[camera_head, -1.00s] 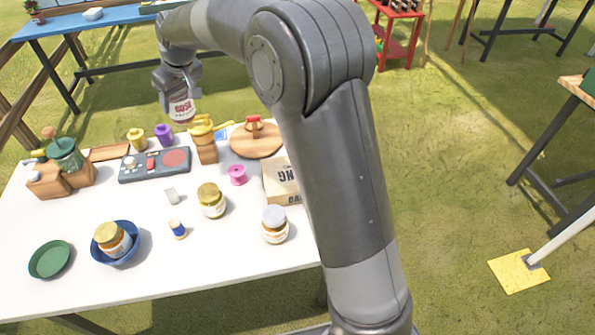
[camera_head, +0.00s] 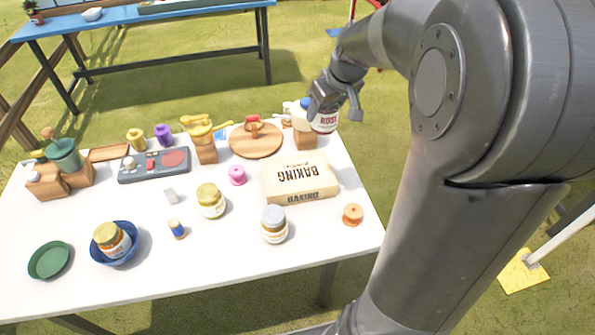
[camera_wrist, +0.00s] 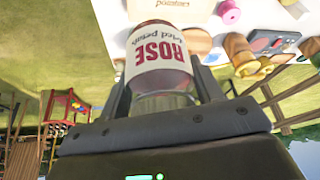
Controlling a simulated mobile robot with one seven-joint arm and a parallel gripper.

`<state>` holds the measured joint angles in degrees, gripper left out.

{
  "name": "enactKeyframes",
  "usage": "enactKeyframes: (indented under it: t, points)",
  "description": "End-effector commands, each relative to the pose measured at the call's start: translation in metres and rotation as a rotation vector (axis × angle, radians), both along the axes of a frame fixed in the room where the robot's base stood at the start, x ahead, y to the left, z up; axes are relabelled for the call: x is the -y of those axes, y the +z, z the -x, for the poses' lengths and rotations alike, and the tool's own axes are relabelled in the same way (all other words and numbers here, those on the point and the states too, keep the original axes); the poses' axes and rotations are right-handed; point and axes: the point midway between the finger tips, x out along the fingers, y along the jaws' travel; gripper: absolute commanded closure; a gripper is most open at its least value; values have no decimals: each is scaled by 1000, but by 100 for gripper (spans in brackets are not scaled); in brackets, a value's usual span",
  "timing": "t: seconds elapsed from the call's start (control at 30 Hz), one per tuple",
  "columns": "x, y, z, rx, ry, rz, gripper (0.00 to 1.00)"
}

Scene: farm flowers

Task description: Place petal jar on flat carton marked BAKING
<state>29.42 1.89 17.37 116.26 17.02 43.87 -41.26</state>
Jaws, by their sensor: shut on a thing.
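The petal jar, labelled ROSE dried petals (camera_wrist: 160,55), is held between the fingers of my gripper (camera_wrist: 165,95). In the head view the jar (camera_head: 325,122) hangs upright from my gripper (camera_head: 335,95), above the far right part of the white table. The flat carton marked BAKING (camera_head: 299,178) lies on the right side of the table, nearer than the jar and a little to its left. Its top is bare. The jar is apart from the carton. My fingers partly hide the jar's upper part.
A wooden block (camera_head: 305,138) stands behind the carton. A round wooden board (camera_head: 256,141) lies to its left. A white-lidded jar (camera_head: 274,224) stands in front, and an orange spool (camera_head: 352,214) sits at the right. A pink spool (camera_head: 237,175) is left of the carton.

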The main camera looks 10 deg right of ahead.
Motion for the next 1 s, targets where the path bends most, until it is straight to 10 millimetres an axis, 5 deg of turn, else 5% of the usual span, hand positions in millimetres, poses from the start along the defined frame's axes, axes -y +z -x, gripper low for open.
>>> enactKeyframes:
  t: [0.27, 0.53, 1.0]
  points:
    - [40, -9, 41, 0, -74, 15, 70]
    - [35, -58, 38, -3, -65, 13, 70]
    - [-43, -114, -8, -3, -60, 12, 70]
